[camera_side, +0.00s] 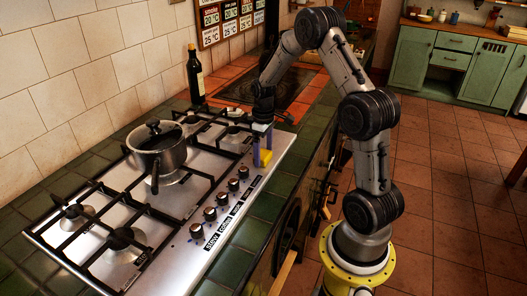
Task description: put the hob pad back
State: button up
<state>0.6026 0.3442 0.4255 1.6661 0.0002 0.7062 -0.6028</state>
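The steel gas hob (178,222) lies in the green tiled counter, with black pan supports and a row of dark knobs along its front edge. My gripper (262,158) points down over the hob's right front part, beyond the knobs. Yellow and purple parts show at its tip. I cannot tell whether these are its fingers alone or include a small held piece, nor how wide the fingers stand. I cannot make out a separate hob pad for certain.
A lidded steel pot (160,153) stands on the hob, left of my gripper. A dark bottle (195,75) stands at the back by the tiled wall. A dark panel (265,88) lies beyond the hob. Green counter tiles (243,236) in front are clear.

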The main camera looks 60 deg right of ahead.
aim_at(263, 154)
notch_tip(263, 154, up, 12)
jog(key=s+a+r+t, duration=0.1)
jog(key=s+a+r, duration=0.1)
jog(key=a+r, duration=0.55)
jog(key=s+a+r+t, duration=0.1)
jog(key=s+a+t, duration=0.3)
jog(key=s+a, duration=1.2)
jog(key=shift+s+a+r+t, duration=0.15)
jog(key=shift+a+t, duration=0.05)
jog(key=shift+t, duration=0.1)
